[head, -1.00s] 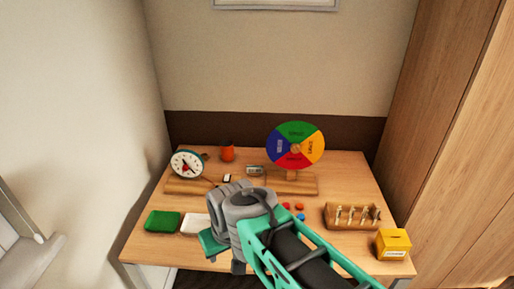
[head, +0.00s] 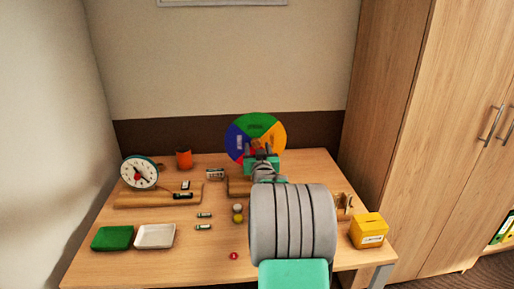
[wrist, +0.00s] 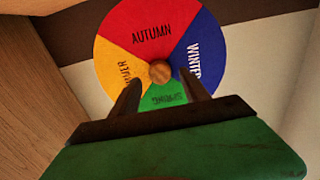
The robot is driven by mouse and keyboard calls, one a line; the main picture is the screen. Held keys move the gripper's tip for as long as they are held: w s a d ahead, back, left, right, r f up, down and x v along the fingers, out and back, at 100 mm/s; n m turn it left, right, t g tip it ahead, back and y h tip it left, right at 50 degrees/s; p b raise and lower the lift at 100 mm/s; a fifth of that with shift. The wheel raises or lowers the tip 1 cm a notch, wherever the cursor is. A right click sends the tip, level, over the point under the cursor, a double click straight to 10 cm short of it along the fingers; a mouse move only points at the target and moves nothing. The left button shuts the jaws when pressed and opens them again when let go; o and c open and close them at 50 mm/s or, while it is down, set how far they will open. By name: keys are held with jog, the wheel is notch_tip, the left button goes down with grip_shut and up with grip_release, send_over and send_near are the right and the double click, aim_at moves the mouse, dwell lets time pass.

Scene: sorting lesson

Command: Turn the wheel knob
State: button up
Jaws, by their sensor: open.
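The round season wheel (head: 257,124) stands upright at the back of the table, with green at the top, blue left, yellow right and some red below. In the wrist view it is inverted, with the red Autumn part (wrist: 150,30) at the top.
A clock (head: 139,172), orange cup (head: 184,159), green tray (head: 112,238) and white tray (head: 155,236) are on the left. A yellow box (head: 368,231) stands front right. My arm hides part of the table.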

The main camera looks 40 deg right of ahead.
jog(key=shift+x, duration=0.9)
jog(key=shift+c, duration=0.2)
grip_shut()
